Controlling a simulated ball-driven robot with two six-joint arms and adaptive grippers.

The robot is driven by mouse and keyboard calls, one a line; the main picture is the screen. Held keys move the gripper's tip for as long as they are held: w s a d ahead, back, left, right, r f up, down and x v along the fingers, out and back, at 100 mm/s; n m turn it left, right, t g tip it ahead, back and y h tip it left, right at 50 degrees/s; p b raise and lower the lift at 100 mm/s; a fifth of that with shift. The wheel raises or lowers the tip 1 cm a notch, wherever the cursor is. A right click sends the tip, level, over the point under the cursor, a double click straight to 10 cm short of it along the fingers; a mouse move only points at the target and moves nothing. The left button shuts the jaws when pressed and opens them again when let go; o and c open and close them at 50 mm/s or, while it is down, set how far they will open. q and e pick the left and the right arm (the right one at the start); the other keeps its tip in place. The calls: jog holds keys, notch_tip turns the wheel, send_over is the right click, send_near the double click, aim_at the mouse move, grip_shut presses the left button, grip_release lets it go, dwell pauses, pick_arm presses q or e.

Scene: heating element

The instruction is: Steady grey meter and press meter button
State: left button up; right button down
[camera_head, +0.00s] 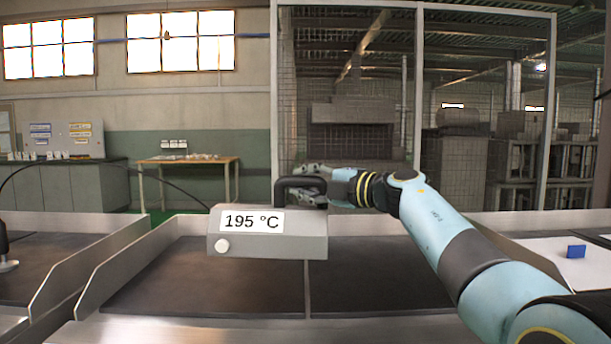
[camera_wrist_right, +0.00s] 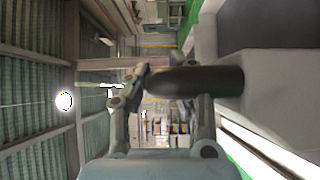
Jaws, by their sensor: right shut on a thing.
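The grey meter (camera_head: 268,246) is a box in the middle of the head view, above the dark tray surface. Its front has a white label reading 195 °C and a round white button (camera_head: 222,246) at the lower left. A black handle (camera_head: 296,181) stands on its top right. My right gripper (camera_head: 306,176) is shut on this handle, reaching in from the right. In the right wrist view the dark handle (camera_wrist_right: 195,81) lies between the fingers, with the light meter body (camera_wrist_right: 272,88) to the right. My left gripper does not show.
Metal tray walls (camera_head: 95,262) rise at the left. A white surface with a blue block (camera_head: 576,251) is at the far right. A black cable (camera_head: 150,168) curves behind the meter's left side. A wooden table (camera_head: 188,161) and mesh fence stand farther back.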

aim_at(306, 215)
jog(key=shift+f, duration=3.55)
jog(key=shift+s+f, duration=0.1)
jog(key=shift+f, duration=0.15)
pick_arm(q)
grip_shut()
